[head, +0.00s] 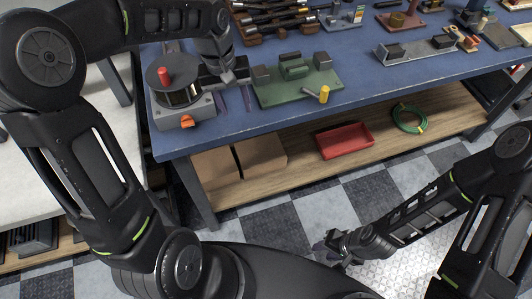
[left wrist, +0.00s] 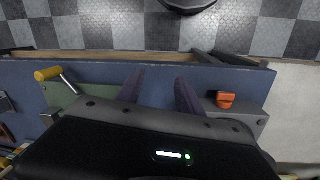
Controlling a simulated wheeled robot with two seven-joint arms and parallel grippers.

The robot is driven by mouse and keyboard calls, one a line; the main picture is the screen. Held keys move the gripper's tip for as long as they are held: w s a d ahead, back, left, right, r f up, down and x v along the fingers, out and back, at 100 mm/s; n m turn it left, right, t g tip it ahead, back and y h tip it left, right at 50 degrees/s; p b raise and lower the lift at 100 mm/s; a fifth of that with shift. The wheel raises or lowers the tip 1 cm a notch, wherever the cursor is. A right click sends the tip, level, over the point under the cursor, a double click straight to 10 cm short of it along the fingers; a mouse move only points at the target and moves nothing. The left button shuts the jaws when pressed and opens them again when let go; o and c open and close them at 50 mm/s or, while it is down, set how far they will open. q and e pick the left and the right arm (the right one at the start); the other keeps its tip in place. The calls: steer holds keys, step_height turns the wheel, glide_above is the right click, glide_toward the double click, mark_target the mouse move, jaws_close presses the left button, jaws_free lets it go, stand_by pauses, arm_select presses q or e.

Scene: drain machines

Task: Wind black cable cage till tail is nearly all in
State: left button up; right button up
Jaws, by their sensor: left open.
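The black cable cage (head: 180,97) sits in a grey machine base (head: 184,117) at the left of the blue table, under a dark round disc with an upright red knob (head: 165,75). An orange switch (head: 188,121) is on the base's front and also shows in the left wrist view (left wrist: 226,99). My left gripper (head: 234,101) is open, fingers down, just right of the machine, with nothing visible between its fingers (left wrist: 159,92). I cannot make out the cable tail. My right gripper (head: 335,252) hangs low over the floor; its fingers are unclear.
A green machine plate (head: 297,92) with a yellow-handled lever (head: 323,95) stands close right of my left gripper. Tools and small machines fill the table's back. The lower shelf holds a red tray (head: 345,140) and a green hose coil (head: 409,119). The table's front strip is clear.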

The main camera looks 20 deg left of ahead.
arm_select(q)
steer(key=s+d+f+m+h, duration=0.1)
steer(key=s+d+f, duration=0.1)
steer(key=d+f, duration=0.6)
step_height(320, 180, down, 6)
steer(key=shift+s+d+r+m+h, duration=0.2)
steer(key=shift+r+m+h, duration=0.05)
steer(key=shift+m+h, duration=0.05)
steer(key=shift+c, duration=0.2)
